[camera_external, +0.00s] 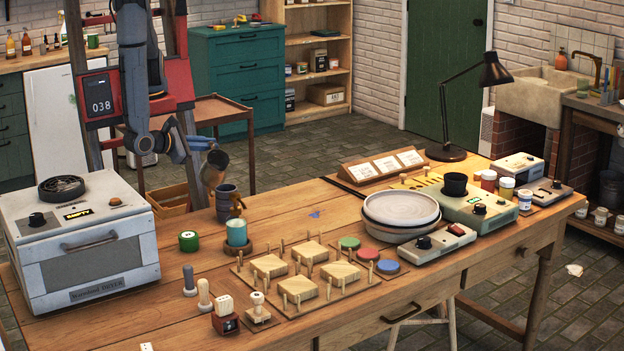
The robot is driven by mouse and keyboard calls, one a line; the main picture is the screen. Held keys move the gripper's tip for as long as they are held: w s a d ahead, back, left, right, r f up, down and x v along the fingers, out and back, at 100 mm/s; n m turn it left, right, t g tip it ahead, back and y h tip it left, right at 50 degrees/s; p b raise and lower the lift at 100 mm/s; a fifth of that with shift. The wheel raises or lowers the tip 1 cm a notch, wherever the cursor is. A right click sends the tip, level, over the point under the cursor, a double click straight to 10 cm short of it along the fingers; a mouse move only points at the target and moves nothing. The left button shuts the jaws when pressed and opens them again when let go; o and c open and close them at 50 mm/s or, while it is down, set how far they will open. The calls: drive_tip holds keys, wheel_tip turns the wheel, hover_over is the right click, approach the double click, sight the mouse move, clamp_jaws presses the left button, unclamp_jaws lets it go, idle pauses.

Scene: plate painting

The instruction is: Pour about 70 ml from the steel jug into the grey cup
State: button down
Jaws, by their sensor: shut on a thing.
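My gripper (203,144) is left of centre, over the table's back left edge. It is shut on the steel jug (211,178), which looks dark and brownish here. The jug hangs in the air and looks tilted, its dark mouth towards the upper right. A dark grey cup (226,197), apparently the grey cup, stands on the table just right of and below the jug. A small brown shape overlaps the cup's right side. I see no stream of liquid. The level inside the cup cannot be made out.
A teal cup (237,233) on a round wooden base stands in front of the grey cup. A green pot (188,241) is to its left. A white dryer box (80,240) fills the table's left end. Wooden pegged blocks (269,266) and pale plates (401,208) lie right.

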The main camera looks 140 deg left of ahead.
sight(210, 143)
drive_tip(key=shift+w+r, duration=0.3)
drive_tip(key=shift+r, duration=0.05)
drive_tip(key=shift+w+d+m+g+y+b, duration=0.1)
drive_tip(key=shift+w+m+g+y+b, duration=0.45)
drive_tip(key=shift+m, duration=0.35)
drive_tip(key=shift+w+d+r+m, duration=0.1)
drive_tip(key=shift+w+r+m, duration=0.3)
drive_tip(key=shift+r+m, duration=0.25)
drive_tip(key=shift+w+d+r+m+g+y+b, duration=0.1)
drive_tip(key=shift+w+r+m+g+y+b, duration=0.25)
drive_tip(key=shift+w+r+m+b, duration=0.35)
drive_tip(key=shift+w+d+r+m+p, duration=0.1)
drive_tip(key=shift+w+r+m+p, duration=0.1)
drive_tip(key=shift+w+m+p, duration=0.25)
drive_tip(key=shift+w+d+r+m+p, duration=0.1)
drive_tip(key=shift+w+r+p, duration=0.15)
drive_tip(key=shift+w, duration=0.35)
idle(1.2)
drive_tip(key=shift+w+r+m+p, duration=0.1)
drive_tip(key=shift+w+m+p, duration=0.15)
drive_tip(key=shift+m+p, duration=0.05)
idle(0.4)
drive_tip(key=shift+r+y, duration=0.1)
drive_tip(key=shift+y, duration=0.2)
idle(0.4)
drive_tip(key=shift+m, duration=0.3)
